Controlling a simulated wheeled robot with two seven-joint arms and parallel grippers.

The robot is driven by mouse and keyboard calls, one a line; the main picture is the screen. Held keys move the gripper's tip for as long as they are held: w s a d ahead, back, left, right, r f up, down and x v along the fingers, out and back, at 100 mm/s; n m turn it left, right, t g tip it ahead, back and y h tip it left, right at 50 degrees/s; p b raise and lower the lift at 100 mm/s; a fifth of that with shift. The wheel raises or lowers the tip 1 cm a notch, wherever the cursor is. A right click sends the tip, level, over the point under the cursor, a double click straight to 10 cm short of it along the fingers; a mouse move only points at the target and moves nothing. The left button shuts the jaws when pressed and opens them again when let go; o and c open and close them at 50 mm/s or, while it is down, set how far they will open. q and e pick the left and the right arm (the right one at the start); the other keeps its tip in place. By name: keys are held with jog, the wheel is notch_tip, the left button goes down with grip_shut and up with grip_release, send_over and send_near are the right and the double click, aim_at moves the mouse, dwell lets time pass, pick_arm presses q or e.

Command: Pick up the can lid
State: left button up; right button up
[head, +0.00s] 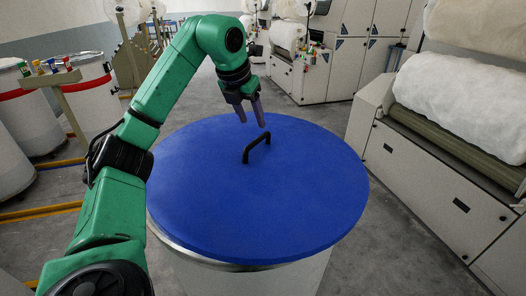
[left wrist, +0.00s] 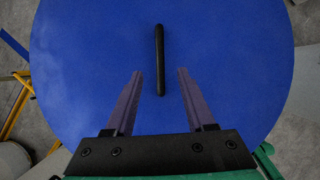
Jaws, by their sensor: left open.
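The can lid (head: 225,190) is a large round blue disc lying on top of a pale, wide can, with a black arched handle (head: 257,147) standing near its middle. My left gripper (head: 252,117) is open and empty above the lid, just beyond the handle in the head view. In the left wrist view the lid (left wrist: 85,60) fills most of the picture. There the handle (left wrist: 160,60) lies ahead of and between the two purple-grey fingers (left wrist: 158,72), apart from them. My right gripper is not in view.
A carding machine (head: 440,185) with a white fibre roll stands close on the right. More machines (head: 335,50) line the back. White cans with red bands (head: 85,90) and a rack of coloured cones (head: 50,72) stand at the left. Grey floor shows between them.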

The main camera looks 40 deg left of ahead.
aim_at(258, 138)
pick_arm(q)
notch_tip(258, 138, down, 3)
jog(key=shift+s+a+r, duration=0.1)
jog(key=shift+s+a, duration=0.05)
jog(key=x, duration=0.1)
jog(key=p+x, duration=0.1)
jog(key=x, duration=0.1)
jog(key=shift+w+a, duration=0.15)
jog(key=shift+w, duration=0.35)
jog(key=p+x, duration=0.1)
jog(key=x, duration=0.2)
jog(key=shift+w+d+f, duration=0.15)
jog(key=shift+d+f, duration=0.05)
jog(key=shift+d, duration=0.05)
jog(key=shift+f, duration=0.25)
jog(key=shift+s, duration=0.25)
jog(key=shift+w, duration=0.15)
jog(key=shift+f, duration=0.2)
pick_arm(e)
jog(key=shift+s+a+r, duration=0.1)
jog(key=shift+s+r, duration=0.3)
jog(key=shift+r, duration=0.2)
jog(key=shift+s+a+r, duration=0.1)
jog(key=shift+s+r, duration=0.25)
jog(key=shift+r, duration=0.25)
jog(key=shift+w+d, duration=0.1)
